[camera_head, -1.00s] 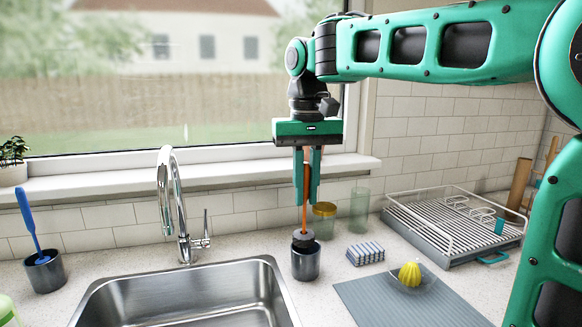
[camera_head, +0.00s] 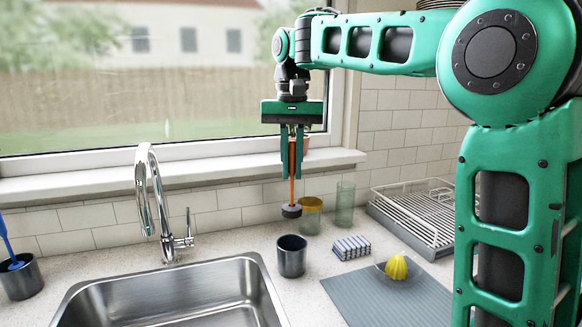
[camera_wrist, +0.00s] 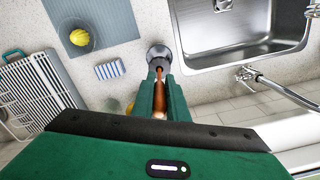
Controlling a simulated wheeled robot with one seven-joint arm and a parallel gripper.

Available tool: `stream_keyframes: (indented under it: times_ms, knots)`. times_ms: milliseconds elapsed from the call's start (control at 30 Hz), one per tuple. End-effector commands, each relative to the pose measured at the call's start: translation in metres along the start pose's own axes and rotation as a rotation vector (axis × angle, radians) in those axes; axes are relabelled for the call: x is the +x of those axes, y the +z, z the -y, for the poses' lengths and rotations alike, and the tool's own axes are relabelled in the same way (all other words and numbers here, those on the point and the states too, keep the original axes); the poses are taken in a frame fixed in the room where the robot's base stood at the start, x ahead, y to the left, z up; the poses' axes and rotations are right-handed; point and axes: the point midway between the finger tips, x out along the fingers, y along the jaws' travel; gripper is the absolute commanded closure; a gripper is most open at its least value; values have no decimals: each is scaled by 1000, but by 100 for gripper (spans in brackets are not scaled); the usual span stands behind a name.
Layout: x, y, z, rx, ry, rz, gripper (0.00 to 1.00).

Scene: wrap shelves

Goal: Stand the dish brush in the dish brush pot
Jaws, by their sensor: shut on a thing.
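My gripper (camera_head: 292,176) points down and is shut on the orange handle of a brush (camera_head: 291,210). The brush hangs upright with its dark round head at the bottom. A dark grey pot (camera_head: 291,257) stands on the counter right of the sink. The brush head is above the pot, apart from it, with a clear gap in the head view. In the wrist view the orange handle (camera_wrist: 158,74) runs between my fingers towards the pot, and the brush head partly hides the pot. A second dark pot (camera_head: 21,281) at the far left holds a blue brush (camera_head: 6,240).
The sink (camera_head: 170,300) and its tall faucet (camera_head: 150,200) are left of the pot.

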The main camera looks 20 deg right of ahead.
Motion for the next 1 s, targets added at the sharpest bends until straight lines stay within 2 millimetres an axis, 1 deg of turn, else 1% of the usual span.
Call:
stream_keyframes:
  times_ms: [1000]
  knots:
    - [69,-1,-1,-1,0,2,100]
